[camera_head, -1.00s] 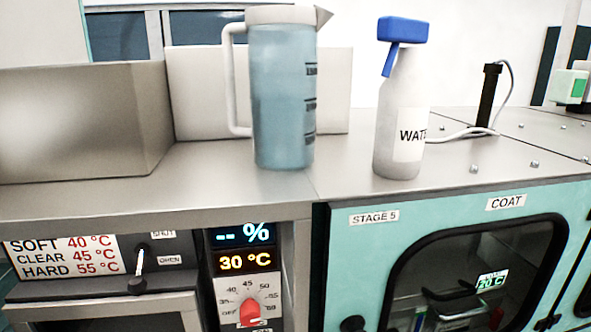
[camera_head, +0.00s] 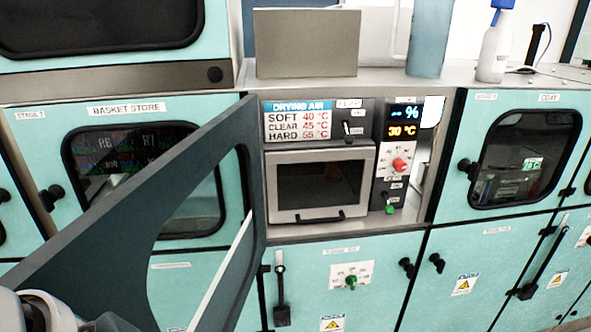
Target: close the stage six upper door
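The upper door (camera_head: 130,215), a dark grey panel with a large rounded window opening, stands wide open. It is attached at the left side of the drying air bay and swings out toward me across the lower left of the head view. The bay (camera_head: 318,185) behind it is exposed, with a small oven-like box inside. A light grey part of my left arm shows at the bottom left corner, close to the door's near end. A dark piece beside it is cut off by the frame, so the fingers cannot be made out. My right gripper is not in view.
The basket store door (camera_head: 130,107) is shut to the left, partly behind the open door. The shut coat door (camera_head: 525,150) is to the right. A jug (camera_head: 430,40) and spray bottle (camera_head: 495,45) stand on the counter. Black handles stick out from the lower doors.

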